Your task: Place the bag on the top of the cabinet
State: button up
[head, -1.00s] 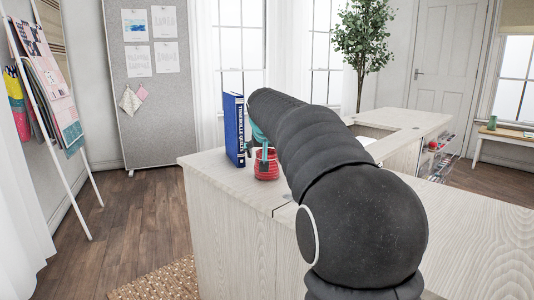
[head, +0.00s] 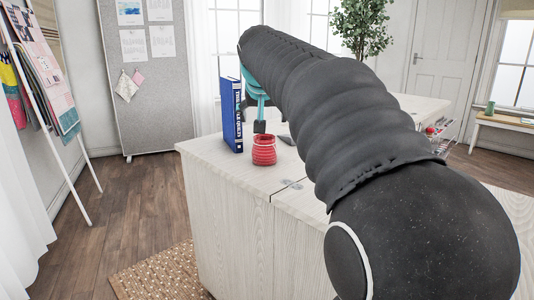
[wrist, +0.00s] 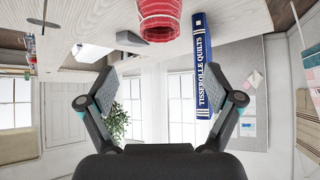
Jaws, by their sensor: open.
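A small red ribbed bag-like container (head: 264,150) stands upright on the pale wooden cabinet top (head: 215,160), close to its left end. It is the only thing that looks like the bag. In the wrist view, where the scene is upside down, the red bag (wrist: 160,20) shows at the top edge, partly cut off. My gripper (wrist: 160,100) is open with nothing between its fingers, and the bag lies outside them. In the head view, teal and dark finger parts show just above and behind the bag, apart from it; my arm hides the rest.
A blue book (head: 232,115) titled "Tisserolle Quilts" stands upright close to the left of the bag. My arm covers much of the cabinet top. A grey pinboard (head: 170,85) and a white rack (head: 35,90) stand beyond, with open floor between.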

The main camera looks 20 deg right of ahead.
jog(key=s+a+f+n+g+y, duration=0.1)
jog(key=s+a+f, duration=0.2)
jog(key=s+f, duration=0.5)
jog(key=s+a+f+n+y, duration=0.1)
jog(key=s+a+f, duration=0.3)
jog(key=s+f, duration=0.5)
jog(key=s+a+f+n+g+y, duration=0.1)
jog(key=s+a+f+n, duration=0.1)
jog(key=s+f, duration=0.7)
jog(key=s+a, duration=0.1)
jog(key=s, duration=0.5)
jog(key=shift+a+f+n+g+y, duration=0.2)
jog(key=shift+a+n+g+y, duration=0.1)
jog(key=shift+a, duration=0.05)
